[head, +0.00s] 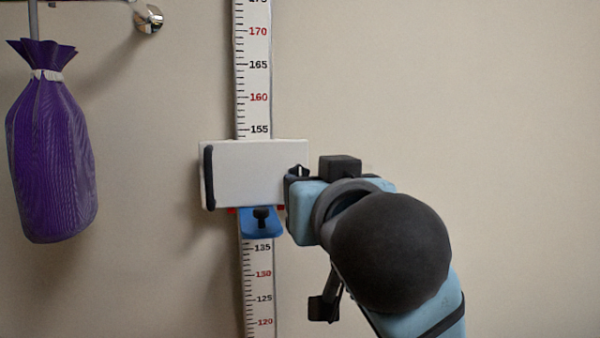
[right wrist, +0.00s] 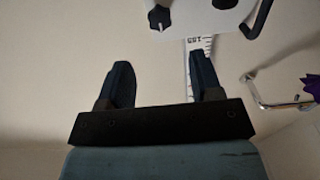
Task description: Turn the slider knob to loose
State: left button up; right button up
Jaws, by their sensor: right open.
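A white slider block (head: 258,175) with a black bar on its left edge sits on the wall ruler (head: 255,95), below the 155 mark. The knob also shows at the top of the right wrist view (right wrist: 159,18). My right gripper (head: 297,182) is at the block's right end in the head view, its fingers mostly hidden by the wrist. In the right wrist view the gripper (right wrist: 162,80) is open and empty, apart from the knob. My left gripper is not in view.
A purple bag (head: 50,145) hangs at the left under a chrome wall fitting (head: 148,17). A curved metal bar (right wrist: 272,100) shows at the right of the right wrist view. The wall right of the ruler is bare.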

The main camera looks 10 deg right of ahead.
aim_at(300, 174)
jog(key=w+p, duration=0.1)
jog(key=w, duration=0.9)
jog(key=c, duration=0.9)
